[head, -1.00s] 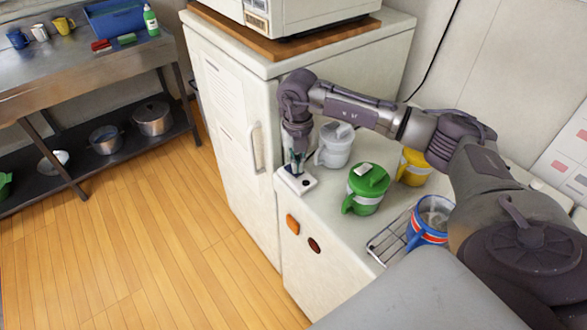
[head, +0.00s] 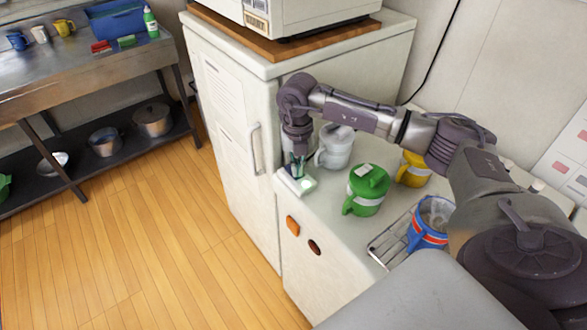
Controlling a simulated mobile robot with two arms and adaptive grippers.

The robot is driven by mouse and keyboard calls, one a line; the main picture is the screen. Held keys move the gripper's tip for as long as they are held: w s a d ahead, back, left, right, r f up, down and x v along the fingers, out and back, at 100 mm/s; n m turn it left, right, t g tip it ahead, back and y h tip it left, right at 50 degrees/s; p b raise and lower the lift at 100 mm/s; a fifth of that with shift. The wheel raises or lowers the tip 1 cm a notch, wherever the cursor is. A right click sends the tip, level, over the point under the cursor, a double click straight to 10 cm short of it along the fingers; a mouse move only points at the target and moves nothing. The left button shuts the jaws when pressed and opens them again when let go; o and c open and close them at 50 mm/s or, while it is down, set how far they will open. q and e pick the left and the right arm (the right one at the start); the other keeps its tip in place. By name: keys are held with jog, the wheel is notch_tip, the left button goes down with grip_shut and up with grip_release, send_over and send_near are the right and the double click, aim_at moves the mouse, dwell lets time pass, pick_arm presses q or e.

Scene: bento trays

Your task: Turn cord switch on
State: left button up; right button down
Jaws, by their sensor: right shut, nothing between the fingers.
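The cord switch is a small white box (head: 293,187) on the near left corner of the white counter. A pale green lit spot shows on its top. My right gripper (head: 297,171) points down over the box with its fingers together and nothing visible between them. The fingertips are at or just above the top of the box; whether they touch it is hard to tell. The fingers hide part of the box. My left gripper is not in view.
A grey-white lidded mug (head: 336,150), a green lidded mug (head: 369,193), a yellow mug (head: 414,171) and a blue-red mug (head: 421,236) stand close by on the counter. A wire rack (head: 384,249) lies in front. A white fridge (head: 228,140) rises behind.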

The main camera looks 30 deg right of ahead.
jog(key=shift+r+p, duration=2.05)
jog(key=shift+r, duration=1.3)
